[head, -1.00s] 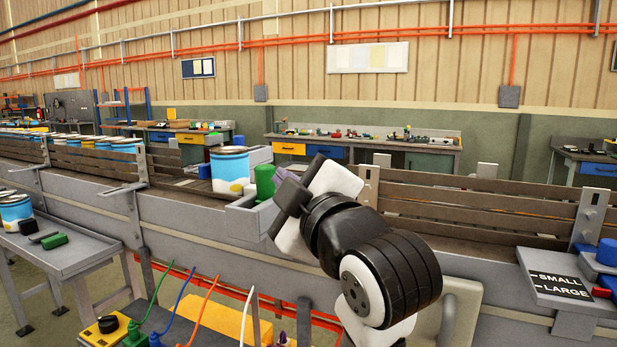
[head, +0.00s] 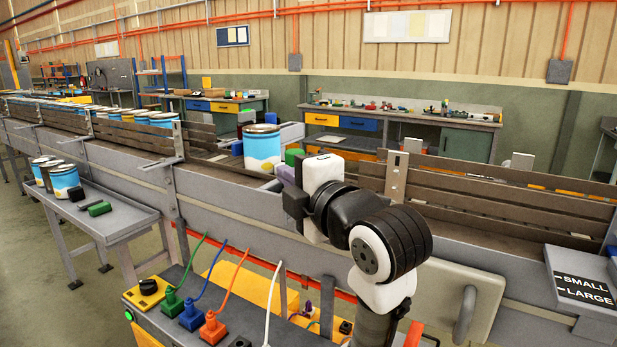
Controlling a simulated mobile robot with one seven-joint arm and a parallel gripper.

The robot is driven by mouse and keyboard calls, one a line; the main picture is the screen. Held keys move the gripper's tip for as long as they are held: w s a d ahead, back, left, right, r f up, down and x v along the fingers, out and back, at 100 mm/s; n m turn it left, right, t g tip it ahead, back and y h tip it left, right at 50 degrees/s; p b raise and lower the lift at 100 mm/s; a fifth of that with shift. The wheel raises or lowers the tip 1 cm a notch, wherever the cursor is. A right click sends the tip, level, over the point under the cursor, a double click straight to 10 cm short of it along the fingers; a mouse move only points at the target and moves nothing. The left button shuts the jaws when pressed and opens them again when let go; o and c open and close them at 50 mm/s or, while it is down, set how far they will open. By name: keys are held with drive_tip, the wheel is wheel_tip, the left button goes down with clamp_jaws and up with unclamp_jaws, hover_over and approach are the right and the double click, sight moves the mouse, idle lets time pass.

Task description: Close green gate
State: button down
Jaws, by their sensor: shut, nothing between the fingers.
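A green part (head: 293,156), which may be the green gate's handle, shows at the conveyor just past my gripper. Most of the gate is hidden behind my arm, so I cannot tell whether it is open or closed. My gripper (head: 292,203), dark and shut, is over the near side rail of the conveyor, in front of and below the green part. I cannot tell if they touch. A purple part (head: 286,174) shows between them.
A blue-and-white paint can (head: 262,148) stands on the conveyor left of my gripper. More cans (head: 162,119) queue farther left. A grey side table (head: 112,215) holds cans and tools. A SMALL/LARGE sign (head: 583,290) is at right.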

drive_tip(key=w, duration=0.1)
drive_tip(key=w+d, duration=0.1)
drive_tip(key=w+p, duration=0.1)
drive_tip(key=shift+w+d, duration=0.15)
drive_tip(key=shift+d, duration=0.1)
drive_tip(key=w+d+b, duration=0.1)
drive_tip(key=w+d, duration=0.3)
drive_tip(key=w, duration=0.2)
drive_tip(key=shift+d+r, duration=0.2)
drive_tip(key=shift+d, duration=0.1)
drive_tip(key=shift+w, duration=0.1)
drive_tip(key=shift+f+b, duration=0.1)
drive_tip(key=shift+b, duration=0.2)
